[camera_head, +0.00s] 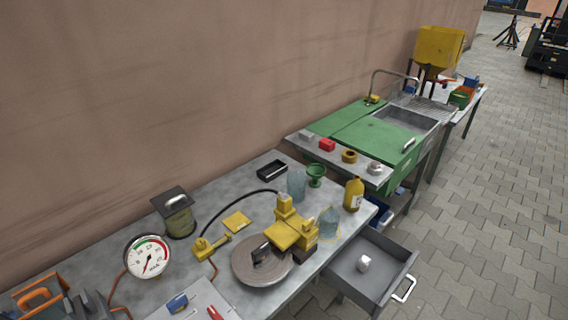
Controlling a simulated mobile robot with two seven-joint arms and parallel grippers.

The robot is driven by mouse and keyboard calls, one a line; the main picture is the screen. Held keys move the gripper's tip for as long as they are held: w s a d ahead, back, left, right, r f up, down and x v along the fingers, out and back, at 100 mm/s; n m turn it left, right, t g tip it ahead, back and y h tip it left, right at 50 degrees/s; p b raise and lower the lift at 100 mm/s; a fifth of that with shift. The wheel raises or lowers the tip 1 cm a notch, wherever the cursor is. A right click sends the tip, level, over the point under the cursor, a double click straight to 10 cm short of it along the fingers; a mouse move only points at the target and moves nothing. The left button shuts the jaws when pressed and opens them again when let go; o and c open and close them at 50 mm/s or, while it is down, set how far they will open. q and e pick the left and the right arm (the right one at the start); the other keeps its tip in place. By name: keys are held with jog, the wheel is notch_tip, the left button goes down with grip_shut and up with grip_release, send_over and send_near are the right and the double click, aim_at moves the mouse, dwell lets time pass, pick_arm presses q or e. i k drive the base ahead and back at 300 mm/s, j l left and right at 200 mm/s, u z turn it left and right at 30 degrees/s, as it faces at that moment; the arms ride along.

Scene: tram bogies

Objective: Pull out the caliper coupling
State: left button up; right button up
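A yellow brake caliper (285,235) stands on the grey workbench at the edge of a round brake disc (248,272). A black hose (236,200) arcs from the caliper's upper yellow block (284,204) to a yellow hand-pump-like fitting (208,247) on the bench. The hose appears joined at both ends; the coupling itself is too small to make out. A round pressure gauge (147,257) with a white face stands to the left, with a reddish line beside it. Neither of my grippers shows in this view.
The grey workbench (322,192) also carries a lidded jar (178,215), a black tray (272,170), a green cup (315,174) and a yellow bottle (353,194). An open drawer (362,283) juts out front right. A green sink unit (365,140) stands beyond.

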aim_at(284, 201)
jog(key=i+j+z, duration=0.2)
jog(key=i+j, duration=0.3)
jog(key=i, duration=0.25)
jog(key=i+j+z, duration=0.15)
jog(key=i+j, duration=0.45)
jog(key=i, duration=0.1)
